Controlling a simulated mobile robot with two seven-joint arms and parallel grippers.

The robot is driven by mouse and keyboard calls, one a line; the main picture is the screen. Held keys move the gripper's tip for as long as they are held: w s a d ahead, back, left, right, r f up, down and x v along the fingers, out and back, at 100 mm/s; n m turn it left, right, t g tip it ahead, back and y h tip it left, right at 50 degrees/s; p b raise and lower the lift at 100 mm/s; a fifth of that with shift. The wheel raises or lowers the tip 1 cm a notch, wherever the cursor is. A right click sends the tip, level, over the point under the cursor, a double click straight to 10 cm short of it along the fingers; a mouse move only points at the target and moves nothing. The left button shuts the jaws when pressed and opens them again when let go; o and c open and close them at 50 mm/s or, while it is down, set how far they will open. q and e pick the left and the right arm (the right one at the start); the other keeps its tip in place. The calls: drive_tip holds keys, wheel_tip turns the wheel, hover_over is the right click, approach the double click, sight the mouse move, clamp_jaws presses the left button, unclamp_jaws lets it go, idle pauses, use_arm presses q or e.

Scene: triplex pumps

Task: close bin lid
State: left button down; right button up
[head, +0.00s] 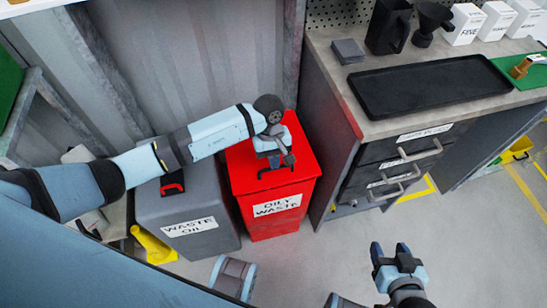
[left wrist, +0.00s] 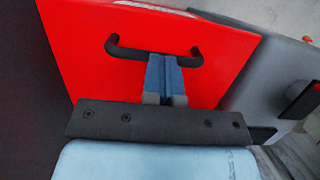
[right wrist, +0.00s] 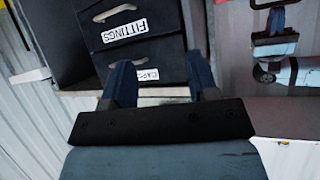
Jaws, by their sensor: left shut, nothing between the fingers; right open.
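A red bin (head: 275,213) labelled "OILY WASTE" stands on the floor between a grey bin and the workbench. Its red lid (head: 245,175) lies flat over the top in the head view, and it fills much of the left wrist view (left wrist: 90,50). A black handle (left wrist: 155,50) is on the lid. My left gripper (head: 285,160) is over the lid at the handle, shut and empty; its fingers (left wrist: 164,75) overlap the handle in the left wrist view, and I cannot tell if they touch. My right gripper (head: 397,258) is open and empty over the floor at the lower right.
A grey bin (head: 190,215) labelled "WASTE OIL" stands left of the red bin. A workbench (head: 345,100) with drawers stands right of it, bearing a black tray (head: 430,85). A corrugated wall (head: 180,60) is behind. Floor before the drawers is clear.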

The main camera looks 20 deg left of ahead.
use_arm(q)
drive_tip(key=shift+b+x, duration=1.05)
drive_tip(key=shift+x, duration=0.15)
drive_tip(key=shift+s+f+b, duration=0.1)
drive_tip(key=shift+f+b, duration=0.3)
drive_tip(key=shift+f, duration=0.1)
drive_tip(key=shift+s, duration=0.15)
use_arm(e)
drive_tip(key=shift+w+a+r+t, duration=0.15)
drive_tip(key=shift+a+t, duration=0.15)
drive_tip(key=shift+a, duration=0.05)
use_arm(q)
drive_tip(key=shift+f, duration=0.1)
drive_tip(key=shift+r+p, duration=0.3)
drive_tip(key=shift+r, duration=0.15)
drive_tip(key=d+p+v, duration=0.1)
drive_tip(key=p+v, duration=0.1)
drive_tip(key=v, duration=1.2)
drive_tip(key=shift+s+r, duration=0.15)
drive_tip(key=shift+s, duration=0.2)
use_arm(e)
drive_tip(key=shift+s+d+f, duration=0.2)
drive_tip(key=shift+s, duration=0.3)
